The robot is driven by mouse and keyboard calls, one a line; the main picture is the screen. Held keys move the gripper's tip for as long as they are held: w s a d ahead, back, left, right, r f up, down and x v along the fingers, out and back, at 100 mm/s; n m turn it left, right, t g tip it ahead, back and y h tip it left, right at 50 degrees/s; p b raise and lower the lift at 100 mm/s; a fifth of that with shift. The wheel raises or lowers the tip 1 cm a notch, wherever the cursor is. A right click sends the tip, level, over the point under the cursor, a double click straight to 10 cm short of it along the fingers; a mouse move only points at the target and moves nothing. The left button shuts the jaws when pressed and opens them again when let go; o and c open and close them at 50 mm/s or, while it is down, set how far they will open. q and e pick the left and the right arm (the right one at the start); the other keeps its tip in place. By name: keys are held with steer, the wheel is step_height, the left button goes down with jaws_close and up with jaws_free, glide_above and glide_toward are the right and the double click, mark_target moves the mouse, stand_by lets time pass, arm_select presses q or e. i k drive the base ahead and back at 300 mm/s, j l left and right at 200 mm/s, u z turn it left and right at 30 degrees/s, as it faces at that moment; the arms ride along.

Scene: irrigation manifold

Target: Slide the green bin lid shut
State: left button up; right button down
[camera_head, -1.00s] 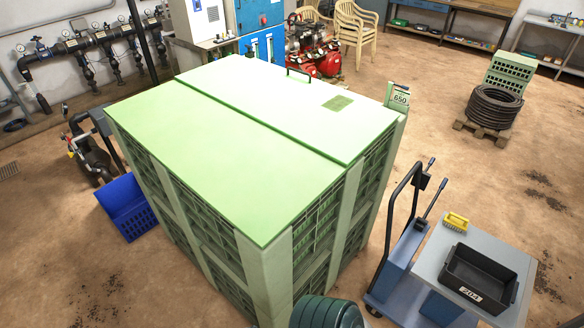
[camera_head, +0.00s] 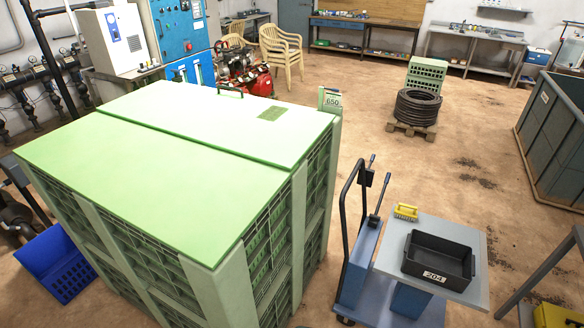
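The green bin (camera_head: 262,240) is a large slatted crate at the left and centre of the head view. Its top has two light green panels. The front panel (camera_head: 150,195) lies toward me, and the back panel (camera_head: 215,122) sits slightly higher along the far side, with a step between them. A dark handle (camera_head: 230,92) stands at the far edge of the back panel. I cannot tell which panel slides, and no open gap into the bin shows. Neither of my grippers is in view.
A blue lift cart (camera_head: 430,255) carrying a black tray (camera_head: 440,258) and a yellow brush (camera_head: 405,212) stands right of the bin. A blue crate (camera_head: 58,262) is at its left. Open floor lies beyond the cart.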

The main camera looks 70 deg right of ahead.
mark_target(279, 135)
steer(key=z, duration=0.4)
steer(key=i+z, duration=0.15)
steer(key=z, duration=0.65)
steer(key=i+z, duration=0.15)
steer(key=z, duration=0.3)
steer(key=j+z, duration=0.1)
steer(key=z, duration=0.3)
